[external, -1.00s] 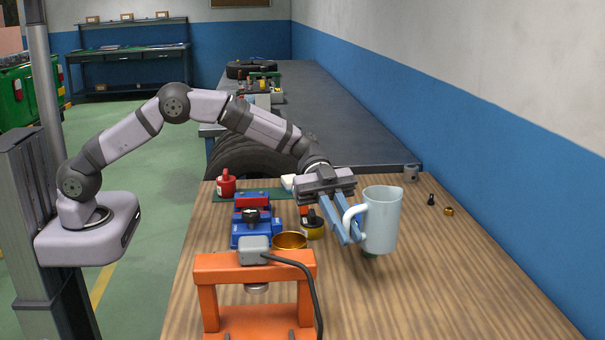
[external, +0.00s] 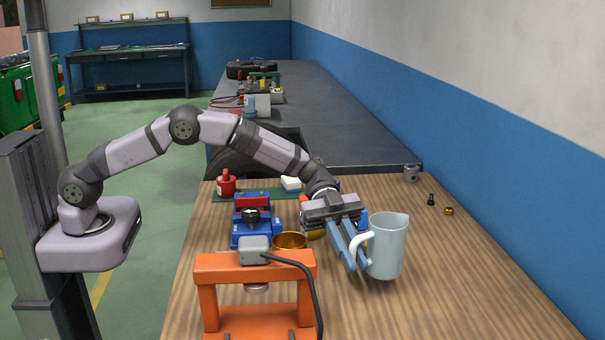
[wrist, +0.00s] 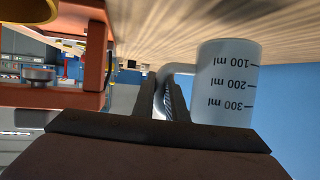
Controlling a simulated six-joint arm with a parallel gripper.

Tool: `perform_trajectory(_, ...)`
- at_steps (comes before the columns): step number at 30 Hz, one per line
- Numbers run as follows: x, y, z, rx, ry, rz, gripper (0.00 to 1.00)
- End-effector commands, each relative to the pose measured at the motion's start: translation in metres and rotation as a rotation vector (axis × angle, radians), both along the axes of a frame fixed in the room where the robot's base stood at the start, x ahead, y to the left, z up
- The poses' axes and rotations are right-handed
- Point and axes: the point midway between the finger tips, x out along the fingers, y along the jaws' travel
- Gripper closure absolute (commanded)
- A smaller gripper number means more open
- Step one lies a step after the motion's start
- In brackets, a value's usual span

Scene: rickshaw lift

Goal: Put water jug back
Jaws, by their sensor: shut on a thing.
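The water jug (external: 388,247) is a pale blue-white pitcher with a handle on its left side. It is upright at the right of the workbench, at or just above the wood; I cannot tell whether its base touches. My gripper (external: 358,255) is shut on the jug's handle. In the wrist view, the picture is upside down; the jug (wrist: 226,82) shows its 100, 200 and 300 ml marks, and my gripper's fingers (wrist: 166,98) close around the handle.
An orange press frame (external: 255,265) with a black cable stands at the front left. A brass bowl (external: 290,241), a blue vise (external: 252,225) and a red can (external: 226,184) are behind it. Small parts (external: 448,211) lie at the right. Wood at the front right is clear.

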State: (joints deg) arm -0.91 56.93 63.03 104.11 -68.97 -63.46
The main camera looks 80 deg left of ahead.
Motion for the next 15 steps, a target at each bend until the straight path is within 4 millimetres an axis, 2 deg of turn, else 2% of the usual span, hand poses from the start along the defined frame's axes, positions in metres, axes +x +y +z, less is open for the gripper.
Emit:
perform_trajectory(8,0.0,0.0,-0.006,-0.001,-0.001,0.0,1.0)
perform_trajectory(15,0.0,0.0,-0.03,0.0,0.001,0.002,1.0)
